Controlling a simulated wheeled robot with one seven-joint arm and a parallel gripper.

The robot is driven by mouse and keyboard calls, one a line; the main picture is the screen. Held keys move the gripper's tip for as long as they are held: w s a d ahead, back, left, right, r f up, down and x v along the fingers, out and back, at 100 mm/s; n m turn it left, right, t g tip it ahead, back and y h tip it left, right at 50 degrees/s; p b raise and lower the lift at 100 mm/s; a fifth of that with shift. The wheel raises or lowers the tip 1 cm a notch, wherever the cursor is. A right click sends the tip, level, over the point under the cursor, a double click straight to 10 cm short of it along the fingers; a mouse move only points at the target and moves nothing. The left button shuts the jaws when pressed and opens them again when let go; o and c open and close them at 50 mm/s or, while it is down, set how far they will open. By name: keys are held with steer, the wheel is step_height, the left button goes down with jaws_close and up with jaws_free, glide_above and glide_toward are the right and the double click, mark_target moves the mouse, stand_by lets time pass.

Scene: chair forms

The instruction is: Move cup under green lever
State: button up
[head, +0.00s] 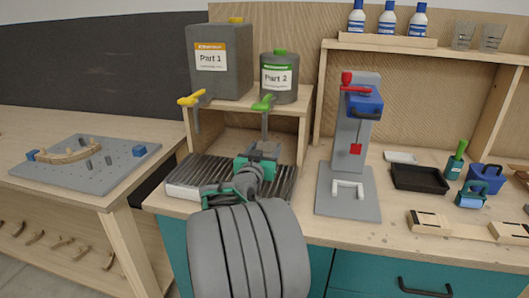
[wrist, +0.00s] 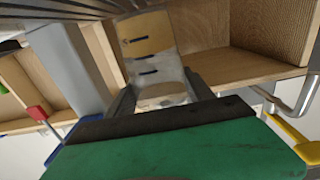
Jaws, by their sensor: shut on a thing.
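My gripper (head: 259,158) is at the dispenser stand, over the grated tray. In the wrist view, its two fingers (wrist: 161,98) are shut on a clear cup (wrist: 158,78), with wood showing through it. The cup is faint in the head view (head: 265,147), just beyond the fingers. The green lever (head: 263,103) is on the Part 2 canister (head: 279,78), and its spout hangs above the cup and gripper. I cannot tell whether the cup is exactly below the spout or touches the tray. The yellow lever (head: 192,98) is on the Part 1 canister (head: 219,60) to the left.
The grated tray (head: 188,171) lies under both spouts. A grey press (head: 348,135) with a blue head and red knob stands to the right. A black tray (head: 419,178) and clamps lie farther right. Bottles (head: 388,20) and glasses stand on the upper shelf.

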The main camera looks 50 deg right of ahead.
steer(key=shift+w+d+f, duration=0.15)
steer(key=shift+d+f, duration=0.15)
steer(key=shift+f, duration=0.4)
steer(key=shift+a, duration=0.15)
steer(key=shift+f, duration=0.2)
steer(key=o, duration=1.1)
steer(key=shift+c, duration=0.2)
steer(key=shift+r, duration=0.2)
steer(key=shift+a+f, duration=0.15)
steer(key=shift+a, duration=0.2)
steer(key=b+v, duration=0.2)
steer(key=v, duration=0.9)
steer(key=shift+s, duration=0.25)
steer(key=shift+a, duration=0.15)
